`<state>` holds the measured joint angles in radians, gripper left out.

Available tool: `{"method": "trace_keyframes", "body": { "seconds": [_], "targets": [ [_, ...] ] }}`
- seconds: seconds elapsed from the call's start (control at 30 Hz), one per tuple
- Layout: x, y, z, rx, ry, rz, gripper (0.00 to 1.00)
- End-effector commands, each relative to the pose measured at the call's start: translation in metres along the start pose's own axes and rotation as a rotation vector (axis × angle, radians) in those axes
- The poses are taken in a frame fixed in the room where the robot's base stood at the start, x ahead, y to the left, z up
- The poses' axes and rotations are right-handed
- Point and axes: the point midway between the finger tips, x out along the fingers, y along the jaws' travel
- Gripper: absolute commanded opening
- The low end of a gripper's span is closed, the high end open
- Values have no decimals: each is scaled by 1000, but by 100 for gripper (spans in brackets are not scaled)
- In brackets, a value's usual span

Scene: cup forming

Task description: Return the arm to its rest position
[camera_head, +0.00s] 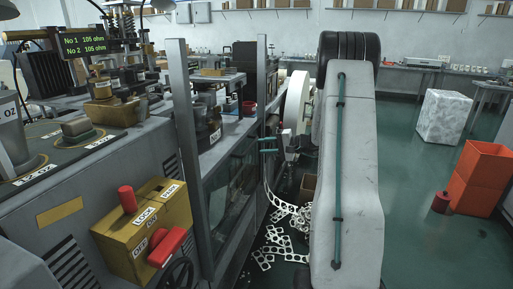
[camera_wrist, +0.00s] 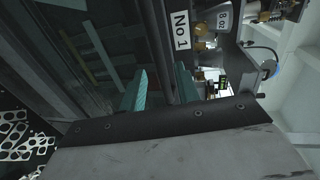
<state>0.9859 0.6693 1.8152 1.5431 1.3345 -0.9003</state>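The gripper is open and empty. My large grey arm link fills the centre right of the head view and hides part of what lies behind it. The wrist view looks at dark panels and a "No 1" label (camera_wrist: 181,33) on the machine.
A yellow control box (camera_head: 145,230) with red handles sits at the front left. Punched scrap strips (camera_head: 280,238) lie on the floor beside the machine. An orange bin (camera_head: 478,178) and a pale speckled block (camera_head: 443,117) stand on the right. Green floor (camera_head: 425,240) is open there.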

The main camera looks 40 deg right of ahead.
Motion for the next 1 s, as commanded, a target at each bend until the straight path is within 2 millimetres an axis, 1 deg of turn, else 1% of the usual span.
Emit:
{"method": "trace_keyframes", "body": {
  "seconds": [0.03,0.17,0.7,0.83,0.87,0.93,0.97,1.0],
  "targets": [
    [-5,0,0,0,1,1,32],
    [-11,0,0,1,1,0,32],
    [-10,0,0,2,0,0,32],
    [-10,2,2,55,-7,10,32],
    [-10,7,6,80,-22,27,32],
    [-11,23,24,148,-70,79,32],
    [-12,29,33,177,-94,106,32],
    [-15,32,48,209,-128,148,32]
  ]
}}
